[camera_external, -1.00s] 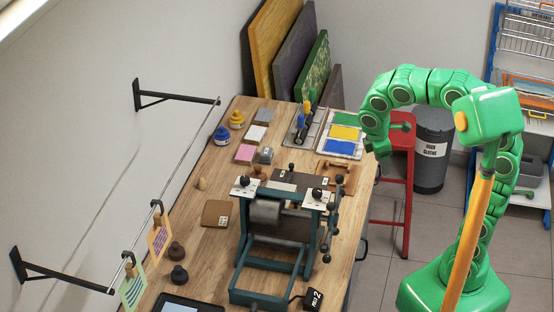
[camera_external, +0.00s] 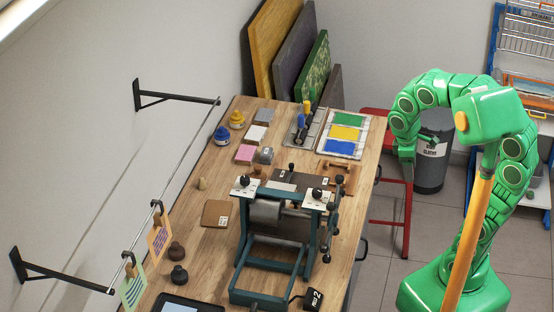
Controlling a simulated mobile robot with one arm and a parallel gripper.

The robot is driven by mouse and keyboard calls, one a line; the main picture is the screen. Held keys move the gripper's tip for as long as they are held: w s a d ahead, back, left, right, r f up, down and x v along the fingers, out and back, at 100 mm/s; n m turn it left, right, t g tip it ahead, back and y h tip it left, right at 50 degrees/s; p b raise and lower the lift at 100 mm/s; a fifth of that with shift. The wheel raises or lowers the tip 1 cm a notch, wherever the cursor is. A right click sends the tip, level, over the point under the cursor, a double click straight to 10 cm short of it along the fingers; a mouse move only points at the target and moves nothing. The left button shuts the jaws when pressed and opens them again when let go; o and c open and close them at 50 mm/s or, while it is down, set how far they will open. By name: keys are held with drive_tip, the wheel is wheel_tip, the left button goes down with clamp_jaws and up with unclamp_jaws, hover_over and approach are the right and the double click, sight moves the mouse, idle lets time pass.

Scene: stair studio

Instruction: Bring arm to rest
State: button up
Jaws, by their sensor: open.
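My green arm curves up from its base at the lower right and bends over to the left. My gripper (camera_external: 407,164) hangs at its end, pointing down, just off the right edge of the wooden workbench (camera_external: 212,180). It is in front of the red stool (camera_external: 405,215) and left of the grey bin. The gripper is small in this view and appears empty. It touches nothing that I can make out.
A teal press (camera_external: 275,270) stands on the bench, with ink pads (camera_external: 345,132) behind it. The grey bin (camera_external: 433,180) and a blue-framed rack (camera_external: 525,40) stand behind my arm. Prints hang from a wall rail (camera_external: 170,180). Floor right of the bench is partly clear.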

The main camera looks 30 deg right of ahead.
idle(0.4)
drive_tip(key=s+d+f+m+y, duration=0.1)
drive_tip(key=s+d+f+m, duration=0.4)
drive_tip(key=s+m, duration=0.3)
drive_tip(key=shift+s+d+m+g+y, duration=0.35)
drive_tip(key=shift+s+d, duration=0.3)
drive_tip(key=shift+s, duration=0.4)
drive_tip(key=shift+f, duration=0.1)
